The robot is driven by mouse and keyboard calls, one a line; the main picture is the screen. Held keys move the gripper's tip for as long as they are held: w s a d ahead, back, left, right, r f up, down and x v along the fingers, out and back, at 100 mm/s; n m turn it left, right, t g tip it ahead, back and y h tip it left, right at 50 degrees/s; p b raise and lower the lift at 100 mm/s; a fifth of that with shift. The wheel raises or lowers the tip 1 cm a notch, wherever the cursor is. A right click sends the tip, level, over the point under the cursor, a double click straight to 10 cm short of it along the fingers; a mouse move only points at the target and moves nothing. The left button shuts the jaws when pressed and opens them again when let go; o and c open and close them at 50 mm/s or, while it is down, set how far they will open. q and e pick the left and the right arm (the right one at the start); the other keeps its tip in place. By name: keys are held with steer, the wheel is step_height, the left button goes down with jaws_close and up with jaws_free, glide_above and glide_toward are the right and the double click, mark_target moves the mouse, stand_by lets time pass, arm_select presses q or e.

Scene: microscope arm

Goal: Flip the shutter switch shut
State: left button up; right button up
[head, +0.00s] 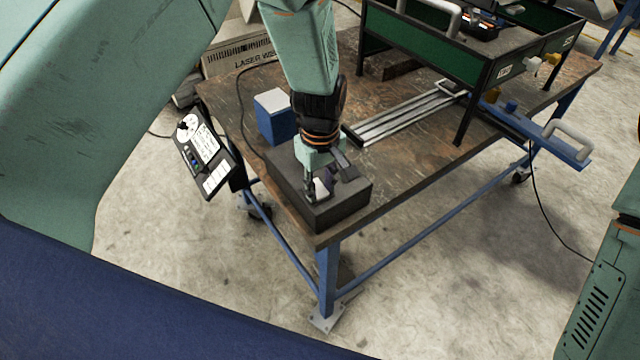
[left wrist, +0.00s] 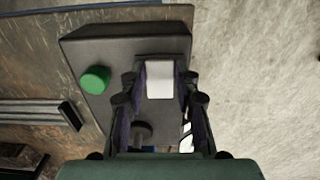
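A dark switch box (head: 345,208) sits at the near corner of the table; it also shows in the left wrist view (left wrist: 95,48). A white rocker-like switch (left wrist: 160,82) is on its top, and part of it shows in the head view (head: 322,187). My left gripper (left wrist: 160,103) points down at the box, fingers apart, one on each side of the white switch. I cannot tell whether the fingers touch it. The gripper partly hides the box top in the head view. My right gripper is not in view.
A green button (left wrist: 95,79) and a dark knob (left wrist: 141,131) are on the same box. A blue-and-white box (head: 275,118) stands behind it on the table (head: 410,165). A control panel (head: 203,155) hangs at the table's left side. A green-sided frame (head: 430,50) stands at the back.

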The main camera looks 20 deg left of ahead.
arm_select(q)
steer(key=shift+f, duration=0.1)
jaws_close()
steer(key=shift+a+r+g+h+p, duration=0.2)
steer(key=shift+g+h+p, duration=0.25)
steer(key=shift+p, duration=0.25)
steer(key=shift+w+h, duration=0.15)
steer(key=shift+h, duration=0.2)
steer(key=shift+w+a+f+g+h, duration=0.2)
steer(key=shift+g+h, duration=0.3)
steer(key=shift+g, duration=0.05)
steer(key=shift+r+g+h, duration=0.1)
steer(key=shift+g+h, duration=0.3)
steer(key=shift+h, duration=0.1)
steer(key=o, duration=0.6)
jaws_free()
steer(key=shift+a, duration=0.1)
